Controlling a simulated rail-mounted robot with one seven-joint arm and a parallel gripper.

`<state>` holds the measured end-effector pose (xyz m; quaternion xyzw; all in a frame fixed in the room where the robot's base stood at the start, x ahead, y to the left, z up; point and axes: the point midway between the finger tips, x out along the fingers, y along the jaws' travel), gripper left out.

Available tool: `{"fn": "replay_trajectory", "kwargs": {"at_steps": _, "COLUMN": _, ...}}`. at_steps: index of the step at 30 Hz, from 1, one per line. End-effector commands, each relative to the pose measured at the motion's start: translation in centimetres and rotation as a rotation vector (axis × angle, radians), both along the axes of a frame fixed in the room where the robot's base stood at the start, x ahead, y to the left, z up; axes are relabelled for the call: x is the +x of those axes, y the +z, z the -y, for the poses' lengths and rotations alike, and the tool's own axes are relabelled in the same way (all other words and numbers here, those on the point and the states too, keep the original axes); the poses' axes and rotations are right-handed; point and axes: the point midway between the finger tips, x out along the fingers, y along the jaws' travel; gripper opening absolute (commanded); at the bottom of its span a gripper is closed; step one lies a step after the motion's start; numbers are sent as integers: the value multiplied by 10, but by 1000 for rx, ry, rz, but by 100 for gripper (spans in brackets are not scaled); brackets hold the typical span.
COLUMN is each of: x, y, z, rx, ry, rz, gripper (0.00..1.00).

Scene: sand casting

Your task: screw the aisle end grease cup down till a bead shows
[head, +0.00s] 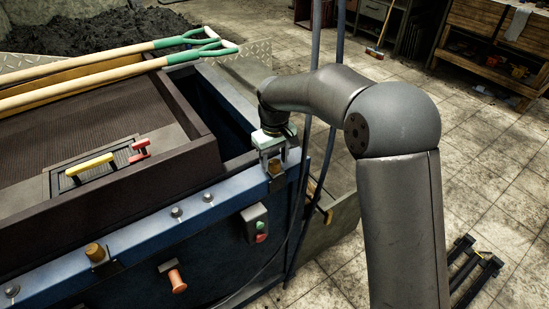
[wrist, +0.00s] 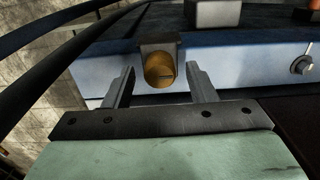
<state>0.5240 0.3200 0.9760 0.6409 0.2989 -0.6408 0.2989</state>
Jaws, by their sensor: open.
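The aisle end grease cup (head: 275,168) is a small brass cap on the blue frame's right corner, under my gripper (head: 272,157). In the wrist view the brass cup (wrist: 160,72) shows a dark slot mark and sits in front of a dark bracket (wrist: 158,46). My gripper (wrist: 160,84) is open, with one finger on each side of the cup. Gaps show between the cup and both fingers, so they look apart from it. The cup's base is mostly hidden in the head view, and I cannot make out any grease there.
Another brass cup (head: 95,252) sits further left on the blue rail (head: 150,229). A switch box (head: 255,222) with green and red buttons and an orange knob (head: 176,280) are on the front face. Green-handled shovels (head: 120,70) lie across the box. Dark upright posts stand close right of my gripper.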

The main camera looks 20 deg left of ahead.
Motion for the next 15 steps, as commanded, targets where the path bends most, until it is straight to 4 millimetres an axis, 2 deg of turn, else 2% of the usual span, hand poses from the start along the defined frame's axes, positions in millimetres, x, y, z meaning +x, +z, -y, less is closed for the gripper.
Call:
{"fn": "replay_trajectory", "kwargs": {"at_steps": 1, "x": 0, "y": 0, "z": 0, "rx": 0, "ry": 0, "rz": 0, "gripper": 46}}
{"fn": "replay_trajectory", "kwargs": {"at_steps": 5, "x": 0, "y": 0, "z": 0, "rx": 0, "ry": 0, "rz": 0, "gripper": 10}}
{"fn": "replay_trajectory", "kwargs": {"at_steps": 6, "x": 0, "y": 0, "z": 0, "rx": 0, "ry": 0, "rz": 0, "gripper": 6}}
{"fn": "replay_trajectory", "kwargs": {"at_steps": 15, "x": 0, "y": 0, "z": 0, "rx": 0, "ry": -26, "rz": 0, "gripper": 7}}
